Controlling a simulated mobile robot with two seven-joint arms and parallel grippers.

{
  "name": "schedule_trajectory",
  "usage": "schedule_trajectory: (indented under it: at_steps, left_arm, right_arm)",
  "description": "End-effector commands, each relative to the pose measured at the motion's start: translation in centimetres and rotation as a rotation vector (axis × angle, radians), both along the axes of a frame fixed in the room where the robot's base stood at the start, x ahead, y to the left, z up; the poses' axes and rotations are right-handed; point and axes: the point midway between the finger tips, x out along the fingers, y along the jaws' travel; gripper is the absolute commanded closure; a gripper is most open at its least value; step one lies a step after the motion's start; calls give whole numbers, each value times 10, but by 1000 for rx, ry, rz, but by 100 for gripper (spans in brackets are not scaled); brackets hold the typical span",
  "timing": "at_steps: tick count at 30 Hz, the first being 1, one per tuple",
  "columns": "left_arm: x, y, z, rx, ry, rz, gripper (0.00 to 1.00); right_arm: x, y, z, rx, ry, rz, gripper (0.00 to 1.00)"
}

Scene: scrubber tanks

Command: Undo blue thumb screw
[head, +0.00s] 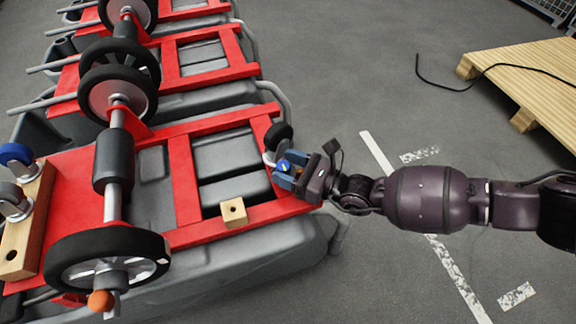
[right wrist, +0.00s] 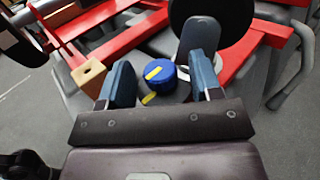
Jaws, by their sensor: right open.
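The blue thumb screw (right wrist: 160,73) has a round blue head with a yellow bar across it. In the right wrist view it lies between the two blue fingers of my right gripper (right wrist: 160,85), with a visible gap on both sides. A second yellow piece shows just below it. In the head view the blue screw (head: 284,165) shows small at the tip of my right gripper (head: 287,173), beside the red frame's right end. My right gripper is open around the screw and holds nothing. My left gripper is not in view.
The red frame (head: 182,190) carries black-tyred wheels (head: 105,262) on a shaft over grey tanks (head: 225,160). A small wooden block (head: 233,212) with a hole sits on the frame. A wooden pallet (head: 530,75) with a black cable stands at right.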

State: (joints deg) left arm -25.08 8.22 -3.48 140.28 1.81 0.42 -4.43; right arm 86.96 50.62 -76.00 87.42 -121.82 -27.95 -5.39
Motion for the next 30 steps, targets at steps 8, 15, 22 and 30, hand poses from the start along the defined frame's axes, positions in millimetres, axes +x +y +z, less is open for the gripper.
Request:
schedule_trajectory:
  at_steps: [8,15,22,30]
  left_arm:
    - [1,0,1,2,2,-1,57]
    - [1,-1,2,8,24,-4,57]
    - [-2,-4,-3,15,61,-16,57]
    - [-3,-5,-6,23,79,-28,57]
  right_arm:
    - [-4,-8,1,0,-1,0,42]
    - [-20,-45,2,-3,-3,-2,42]
    - [-38,-79,2,-1,-2,-1,42]
    - [-47,-96,1,0,-1,0,42]
